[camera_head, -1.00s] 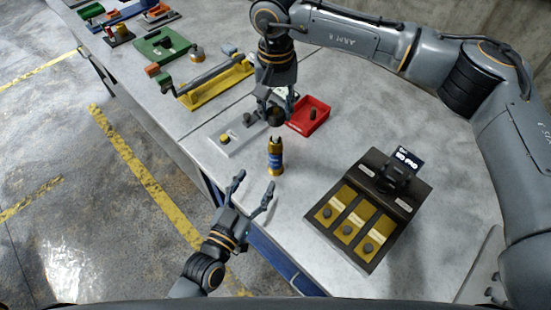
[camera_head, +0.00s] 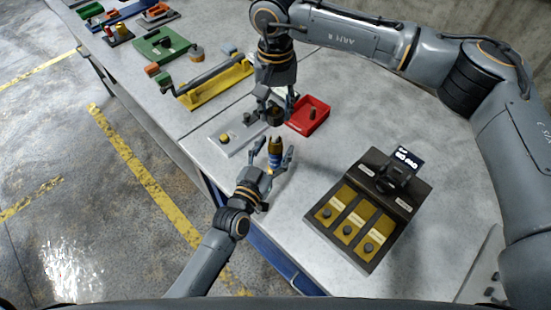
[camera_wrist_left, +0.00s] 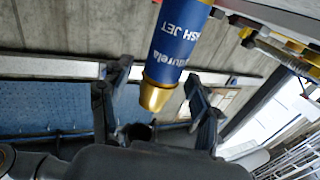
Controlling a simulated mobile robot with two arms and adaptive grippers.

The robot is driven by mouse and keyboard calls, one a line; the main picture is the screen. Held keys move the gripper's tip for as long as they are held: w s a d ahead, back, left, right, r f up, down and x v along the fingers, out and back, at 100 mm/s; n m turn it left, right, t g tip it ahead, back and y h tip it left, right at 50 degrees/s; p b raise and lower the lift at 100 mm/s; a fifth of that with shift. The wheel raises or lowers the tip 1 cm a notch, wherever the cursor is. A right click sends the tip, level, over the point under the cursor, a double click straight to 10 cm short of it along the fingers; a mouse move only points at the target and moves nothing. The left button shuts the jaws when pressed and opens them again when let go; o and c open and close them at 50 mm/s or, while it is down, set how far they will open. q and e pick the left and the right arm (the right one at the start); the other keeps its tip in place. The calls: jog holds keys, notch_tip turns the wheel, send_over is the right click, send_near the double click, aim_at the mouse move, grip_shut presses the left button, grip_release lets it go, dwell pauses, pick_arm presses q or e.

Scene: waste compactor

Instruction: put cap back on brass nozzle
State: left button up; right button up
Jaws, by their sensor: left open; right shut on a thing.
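A red tray (camera_head: 309,118) with a dark piece lies behind right. A grey plate (camera_head: 228,138) with knobs lies left of the nozzle. A dark control box (camera_head: 370,212) with yellow panels stands to the right. The table's front edge is close by.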

aim_at(275, 136)
pick_arm(q)
jog(key=shift+w+d, duration=0.15)
jog(key=shift+w, duration=0.05)
grip_shut()
pick_arm(e)
jog(key=shift+f, duration=2.5)
jog(key=shift+f, duration=0.9)
jog(key=shift+f, duration=0.55)
